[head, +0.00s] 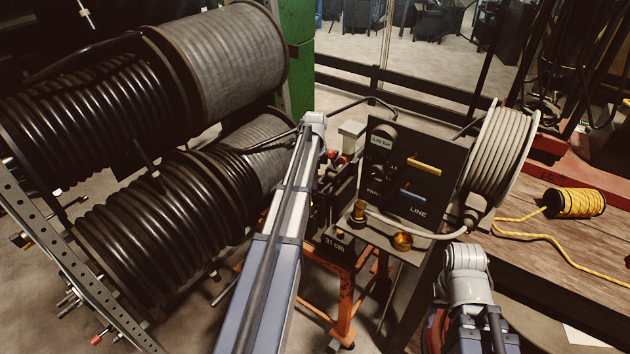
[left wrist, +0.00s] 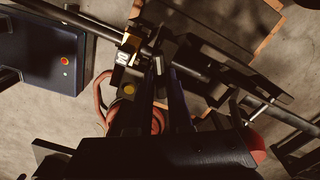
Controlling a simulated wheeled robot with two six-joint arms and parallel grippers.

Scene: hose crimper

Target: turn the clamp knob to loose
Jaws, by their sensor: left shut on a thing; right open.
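My left arm (head: 272,255) reaches from the bottom up to the crimper bench, and its gripper is mostly hidden behind the arm in the head view. In the left wrist view my left gripper (left wrist: 163,72) points at a dark clamp assembly beside a long black bar or hose (left wrist: 100,22). Its two dark fingers are shut on a small dark part there, which appears to be the clamp knob; the fingers cover it, and its marking is not readable. My right arm (head: 467,280) is at the lower right, with its fingertips out of sight.
A dark panel (head: 420,165) marked LINE carries a yellow and a blue lever. Large hose reels (head: 150,215) fill the left; a wooden table with a yellow rope spool (head: 578,203) stands right.

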